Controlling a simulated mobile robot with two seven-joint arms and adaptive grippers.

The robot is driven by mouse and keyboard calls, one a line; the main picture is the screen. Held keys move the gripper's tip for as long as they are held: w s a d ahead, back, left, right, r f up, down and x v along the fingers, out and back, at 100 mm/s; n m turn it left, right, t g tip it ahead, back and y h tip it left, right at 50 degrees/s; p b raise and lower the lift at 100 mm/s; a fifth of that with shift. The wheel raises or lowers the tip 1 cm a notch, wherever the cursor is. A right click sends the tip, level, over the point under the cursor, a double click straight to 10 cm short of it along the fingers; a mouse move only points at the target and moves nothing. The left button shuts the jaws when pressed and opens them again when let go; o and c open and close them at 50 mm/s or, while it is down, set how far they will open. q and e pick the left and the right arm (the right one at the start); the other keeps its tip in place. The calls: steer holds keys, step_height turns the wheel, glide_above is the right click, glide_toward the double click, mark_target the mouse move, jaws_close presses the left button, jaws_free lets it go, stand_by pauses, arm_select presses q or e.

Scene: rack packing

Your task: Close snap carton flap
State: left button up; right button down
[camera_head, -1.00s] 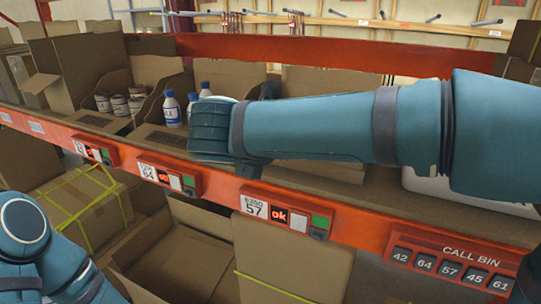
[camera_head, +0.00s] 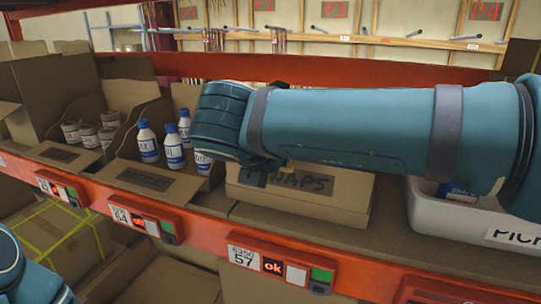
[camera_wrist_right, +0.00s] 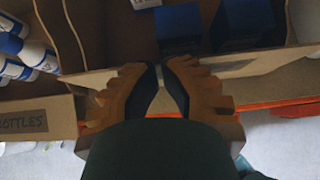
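The snap carton (camera_head: 345,210) stands on the shelf, with "SNAPS" lettered on its front flap (camera_head: 310,182). My right arm reaches in from the right over it and hides much of its top. In the wrist view my right gripper (camera_wrist_right: 160,70) has its brown fingertips drawn together at a cardboard edge (camera_wrist_right: 245,68), with dark blue packs (camera_wrist_right: 180,22) beyond. The fingertips appear empty; whether they touch the edge is unclear. Only part of my left arm shows at the lower left; its gripper is out of view.
A bottles carton (camera_head: 128,182) with white-and-blue bottles (camera_head: 147,142) stands just left, and a carton with small jars (camera_head: 88,135) farther left. A white bin (camera_head: 430,215) stands at the right. The orange shelf rail (camera_head: 195,238) with button panels runs along the front.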

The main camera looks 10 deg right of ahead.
arm_select(q)
steer(key=shift+w+r, duration=0.1)
steer(key=shift+w, duration=0.15)
steer(key=shift+r, duration=0.1)
arm_select(e)
steer(key=shift+r, duration=0.15)
